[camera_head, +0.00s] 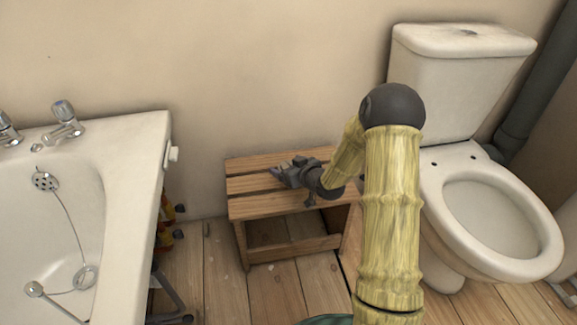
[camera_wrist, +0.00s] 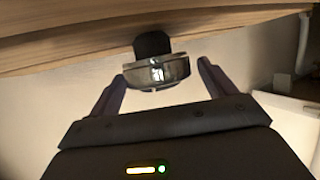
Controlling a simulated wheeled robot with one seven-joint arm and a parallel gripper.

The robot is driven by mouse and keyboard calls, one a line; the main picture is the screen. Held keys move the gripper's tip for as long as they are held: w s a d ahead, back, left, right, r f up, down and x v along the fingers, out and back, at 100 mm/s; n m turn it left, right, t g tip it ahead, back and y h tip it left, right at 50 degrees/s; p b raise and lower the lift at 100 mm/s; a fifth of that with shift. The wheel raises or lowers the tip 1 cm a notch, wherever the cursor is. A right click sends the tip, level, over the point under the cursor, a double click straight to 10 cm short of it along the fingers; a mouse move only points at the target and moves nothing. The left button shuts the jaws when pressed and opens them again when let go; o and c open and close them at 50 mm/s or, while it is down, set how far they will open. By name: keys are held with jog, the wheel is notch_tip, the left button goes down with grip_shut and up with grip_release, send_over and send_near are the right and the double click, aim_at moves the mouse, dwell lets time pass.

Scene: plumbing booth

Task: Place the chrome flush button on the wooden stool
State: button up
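The chrome flush button (camera_wrist: 157,72) shows in the wrist view as a round shiny cap with a black stem. Its stem end is against or very close to the wooden stool (camera_wrist: 60,45), whose planks fill the top of that view. My gripper (camera_wrist: 160,72) has its fingers spread on either side of the button, with a visible gap at the right finger. In the head view my gripper (camera_head: 277,173) is low over the slatted top of the stool (camera_head: 262,207). The button cannot be made out clearly there.
A white bathtub (camera_head: 135,150) with taps stands left of the stool. A toilet (camera_head: 440,255) with a cistern (camera_head: 445,85) stands to the right. The cistern lid has a small dark oval recess (camera_head: 467,33). The wall is close behind the stool.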

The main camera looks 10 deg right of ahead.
jog(key=shift+r, duration=0.2)
jog(key=shift+s+d+r+p, duration=0.2)
jog(key=shift+s+p, duration=0.2)
jog(key=p+v, duration=0.4)
jog(key=v, duration=0.7)
jog(key=shift+f+p, duration=0.1)
jog(key=shift+p, duration=0.3)
jog(key=s+a+r+m+g+h, duration=0.1)
jog(key=s+r+g, duration=0.3)
jog(key=s, duration=0.6)
jog(key=s+a+r+m+g+h, duration=0.2)
jog(key=s+r+m+g+h, duration=0.1)
jog(key=s, duration=0.7)
jog(key=r+g+h, duration=0.1)
jog(key=g, duration=0.1)
jog(key=shift+s+a+r+m+g, duration=0.25)
jog(key=shift+s+a+m+g, duration=0.05)
jog(key=shift+g, duration=0.1)
